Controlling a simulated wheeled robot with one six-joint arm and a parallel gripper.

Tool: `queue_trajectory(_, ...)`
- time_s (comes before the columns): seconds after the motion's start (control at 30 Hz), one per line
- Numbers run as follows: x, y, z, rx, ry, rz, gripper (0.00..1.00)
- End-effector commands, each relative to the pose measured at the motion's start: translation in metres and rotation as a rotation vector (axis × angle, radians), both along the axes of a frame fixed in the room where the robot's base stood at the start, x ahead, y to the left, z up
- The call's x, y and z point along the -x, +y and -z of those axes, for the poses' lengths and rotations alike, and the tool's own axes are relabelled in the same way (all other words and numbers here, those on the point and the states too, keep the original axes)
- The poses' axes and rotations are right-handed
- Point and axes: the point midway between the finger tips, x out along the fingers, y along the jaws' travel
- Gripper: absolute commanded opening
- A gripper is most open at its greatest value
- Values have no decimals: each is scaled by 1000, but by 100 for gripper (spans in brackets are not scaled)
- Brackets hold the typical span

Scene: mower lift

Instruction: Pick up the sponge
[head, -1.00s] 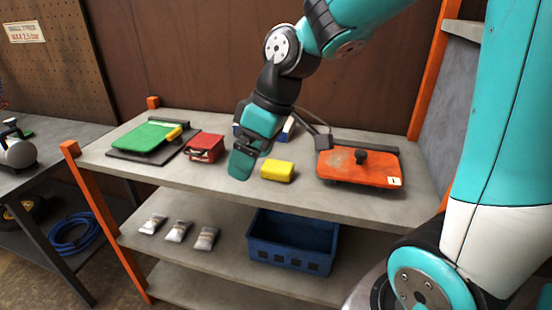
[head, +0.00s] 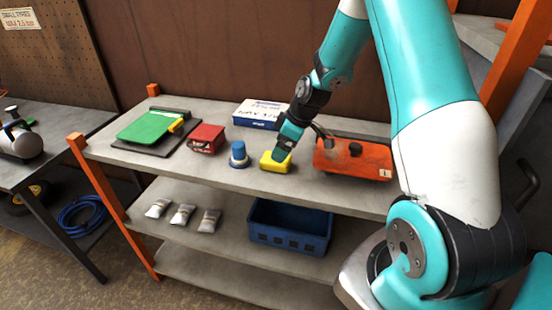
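The yellow sponge (head: 270,164) lies on the top shelf, between a blue capped object and an orange plate-like part. My gripper (head: 282,154) reaches down from behind and above, with its tip at the sponge's upper right part and covering some of it. The fingers appear as one teal shape, so I cannot tell whether they are open, shut or touching the sponge. The sponge appears to rest on the shelf.
The orange part (head: 352,160) stands close on the right, the blue capped object (head: 239,155) close on the left. A blue-white box (head: 258,114) is behind. A red box (head: 206,139) and green panel (head: 146,127) are further left. A blue crate (head: 289,234) sits below.

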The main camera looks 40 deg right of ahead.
Motion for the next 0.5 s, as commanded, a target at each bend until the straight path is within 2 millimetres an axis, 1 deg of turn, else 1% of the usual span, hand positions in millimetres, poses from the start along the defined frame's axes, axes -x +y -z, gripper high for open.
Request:
queue_trajectory(0.23, -5, 5, 14, -2, 2, -1, 94)
queue_trajectory(0.5, -15, 13, 48, -2, 2, -1, 94)
